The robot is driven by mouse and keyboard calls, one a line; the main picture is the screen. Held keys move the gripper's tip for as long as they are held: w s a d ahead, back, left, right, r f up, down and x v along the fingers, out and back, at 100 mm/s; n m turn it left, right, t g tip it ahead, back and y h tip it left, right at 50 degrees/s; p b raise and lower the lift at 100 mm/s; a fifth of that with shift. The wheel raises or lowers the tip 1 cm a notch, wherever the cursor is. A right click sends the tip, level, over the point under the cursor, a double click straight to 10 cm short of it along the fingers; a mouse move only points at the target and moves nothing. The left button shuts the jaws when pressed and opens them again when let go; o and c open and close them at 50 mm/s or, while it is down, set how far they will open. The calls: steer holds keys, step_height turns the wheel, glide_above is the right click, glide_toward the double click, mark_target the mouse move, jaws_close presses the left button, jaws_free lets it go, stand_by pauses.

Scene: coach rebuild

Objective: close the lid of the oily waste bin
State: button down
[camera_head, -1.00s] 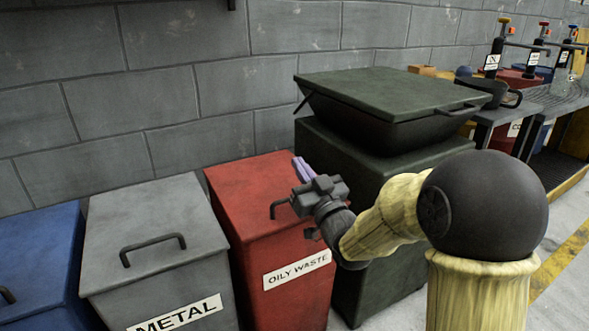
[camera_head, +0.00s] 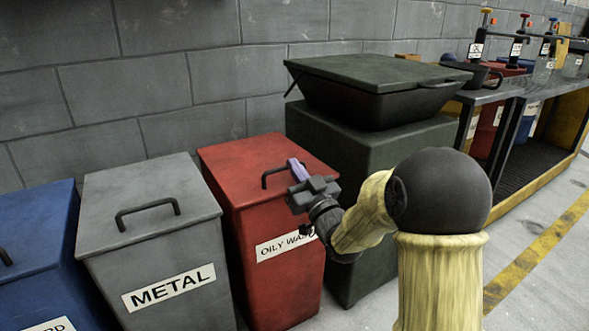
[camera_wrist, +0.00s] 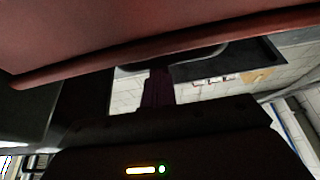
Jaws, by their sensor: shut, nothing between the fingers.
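The oily waste bin (camera_head: 282,288) is red, with a white "OILY WASTE" label on its front. Its red lid (camera_head: 240,162) lies down over the bin in the head view; I cannot tell whether a slight gap remains. A dark handle (camera_head: 268,178) stands near the lid's front edge. My gripper (camera_head: 297,168), with purple fingers, is shut and empty beside the handle, at the lid's front right; contact is unclear. In the wrist view, a red surface (camera_wrist: 110,40) fills the top, and my dark fingers (camera_wrist: 157,90) point toward it.
A grey METAL bin (camera_head: 150,240) and a blue bin (camera_head: 35,235) stand to the left. A dark green cabinet (camera_head: 365,175) with a lidded black tub (camera_head: 370,105) stands close on the right. A workbench (camera_head: 525,85) lies farther right. A block wall is behind.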

step_height(320, 180, down, 2)
steer(key=shift+w+g, duration=0.1)
steer(key=shift+g, duration=0.2)
steer(key=r+p, duration=0.1)
steer(key=r, duration=0.1)
steer(key=r+p, duration=0.1)
steer(key=r, duration=0.1)
steer(key=r+p, duration=0.1)
steer(key=r, duration=0.1)
steer(key=shift+s+d+r, duration=0.1)
steer(key=shift+s+d, duration=0.2)
steer(key=shift+s, duration=0.1)
steer(key=s+d+f+p, duration=0.2)
steer(key=s+f, duration=0.3)
steer(key=f, duration=0.3)
steer(key=shift+s+d, duration=0.4)
